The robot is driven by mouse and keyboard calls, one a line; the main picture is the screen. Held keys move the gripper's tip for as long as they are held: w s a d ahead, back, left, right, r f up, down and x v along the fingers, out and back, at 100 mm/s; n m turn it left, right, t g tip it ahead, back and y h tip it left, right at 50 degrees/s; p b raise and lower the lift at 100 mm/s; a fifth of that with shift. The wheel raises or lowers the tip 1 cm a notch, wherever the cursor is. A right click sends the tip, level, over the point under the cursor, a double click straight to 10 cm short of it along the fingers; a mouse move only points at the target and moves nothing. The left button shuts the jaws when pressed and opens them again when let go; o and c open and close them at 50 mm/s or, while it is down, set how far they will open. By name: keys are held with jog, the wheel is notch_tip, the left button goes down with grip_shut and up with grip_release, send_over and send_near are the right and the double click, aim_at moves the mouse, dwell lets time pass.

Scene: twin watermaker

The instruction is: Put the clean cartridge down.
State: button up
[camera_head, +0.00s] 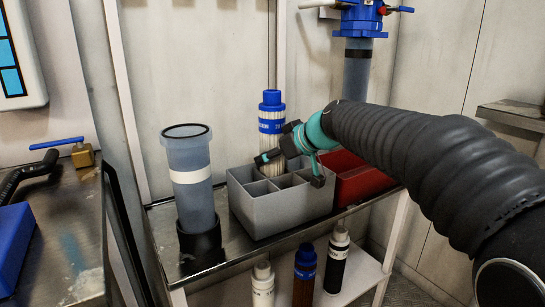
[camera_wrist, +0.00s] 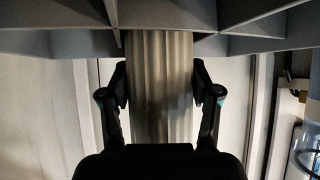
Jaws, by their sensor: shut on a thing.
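The clean cartridge (camera_head: 271,122) is white and pleated, with a blue cap and a blue band, and it stands upright over the grey divided crate (camera_head: 283,212). My gripper (camera_head: 287,160) is shut on its lower body. In the wrist view, my gripper (camera_wrist: 160,84) has a finger on each side of the pleated cartridge (camera_wrist: 161,110). The cartridge's lower end meets the crate's dividers (camera_wrist: 235,25) there; how deep it sits in a compartment is hidden. The crate compartments that show in the head view look empty.
A clear filter housing (camera_head: 190,190) stands in a black base left of the crate. A red bin (camera_head: 362,180) stands at its right. Several cartridges stand on the lower shelf (camera_head: 345,280). A blue housing head (camera_head: 361,20) is on the back wall.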

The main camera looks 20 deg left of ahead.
jog(key=shift+f+b, duration=0.25)
jog(key=shift+b, duration=0.1)
jog(key=o, duration=1.3)
jog(key=shift+c, duration=0.2)
jog(key=p+v, duration=0.1)
jog(key=v, duration=1.1)
jog(key=shift+r+p, duration=0.4)
jog(key=shift+r, duration=0.15)
jog(key=s+d+f+m+h, duration=0.5)
jog(key=s+d+f+m, duration=0.1)
jog(key=s+d+f, duration=0.5)
jog(key=s+d+f+m+h, duration=0.4)
jog(key=s+d+f+m, duration=0.2)
jog(key=s+d+f, duration=0.5)
jog(key=s+d, duration=0.4)
jog(key=d, duration=0.2)
jog(key=shift+d+m+h, duration=0.2)
jog(key=shift+m+h, duration=0.1)
jog(key=shift+h, duration=0.1)
